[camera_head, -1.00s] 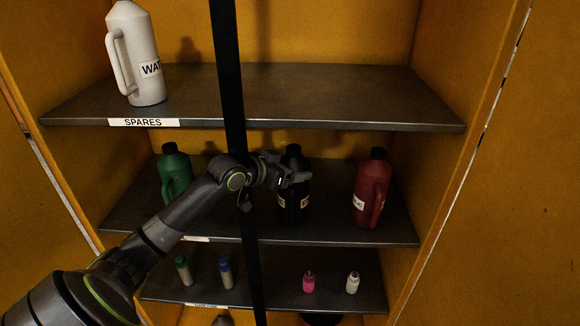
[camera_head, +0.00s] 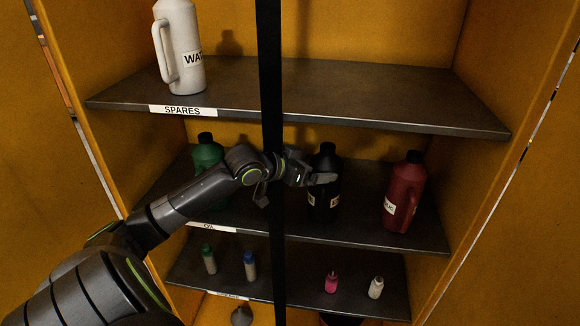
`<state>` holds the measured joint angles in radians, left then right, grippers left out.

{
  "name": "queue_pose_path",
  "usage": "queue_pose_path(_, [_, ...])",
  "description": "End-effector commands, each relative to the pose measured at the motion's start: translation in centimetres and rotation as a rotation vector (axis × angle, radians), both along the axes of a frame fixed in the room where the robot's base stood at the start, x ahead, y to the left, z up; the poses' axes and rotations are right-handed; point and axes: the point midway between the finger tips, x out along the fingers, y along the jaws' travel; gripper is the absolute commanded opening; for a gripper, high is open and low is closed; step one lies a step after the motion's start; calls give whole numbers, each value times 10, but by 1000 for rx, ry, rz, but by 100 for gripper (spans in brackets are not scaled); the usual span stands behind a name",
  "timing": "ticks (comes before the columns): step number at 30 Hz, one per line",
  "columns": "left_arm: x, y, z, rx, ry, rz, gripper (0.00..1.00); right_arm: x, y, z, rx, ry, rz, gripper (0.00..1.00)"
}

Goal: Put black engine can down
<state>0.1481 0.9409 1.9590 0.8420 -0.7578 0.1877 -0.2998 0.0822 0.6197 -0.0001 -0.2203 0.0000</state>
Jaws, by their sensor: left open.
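The black engine can (camera_head: 326,205) stands upright on the middle shelf (camera_head: 420,238) of the yellow cabinet, between a green can and a red can. My left gripper (camera_head: 322,178) is open in front of the black can's left and upper part. One finger overlaps the can in the picture; I cannot tell whether it touches. My left arm comes in from the lower left and hides part of the green can (camera_head: 207,150). My right gripper is not in view.
A red can (camera_head: 404,195) stands to the right. A white can (camera_head: 183,50) stands on the top shelf (camera_head: 330,88), labelled SPARES. Several small bottles, one pink (camera_head: 331,283), stand on the lower shelf (camera_head: 300,285). A dark vertical strap or post (camera_head: 270,80) crosses the front.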

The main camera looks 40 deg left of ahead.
Motion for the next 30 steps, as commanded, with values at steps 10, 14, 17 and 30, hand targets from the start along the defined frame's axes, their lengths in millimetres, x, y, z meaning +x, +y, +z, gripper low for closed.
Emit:
queue_pose_path(10, [-38,10,15,7,2,1,99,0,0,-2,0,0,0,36])
queue_pose_path(14, [-50,12,21,6,5,-2,99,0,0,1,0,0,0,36])
queue_pose_path(17, [-59,16,25,7,2,5,99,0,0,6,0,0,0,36])
queue_pose_path(30, [-74,16,31,-2,1,-5,99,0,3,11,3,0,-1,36])
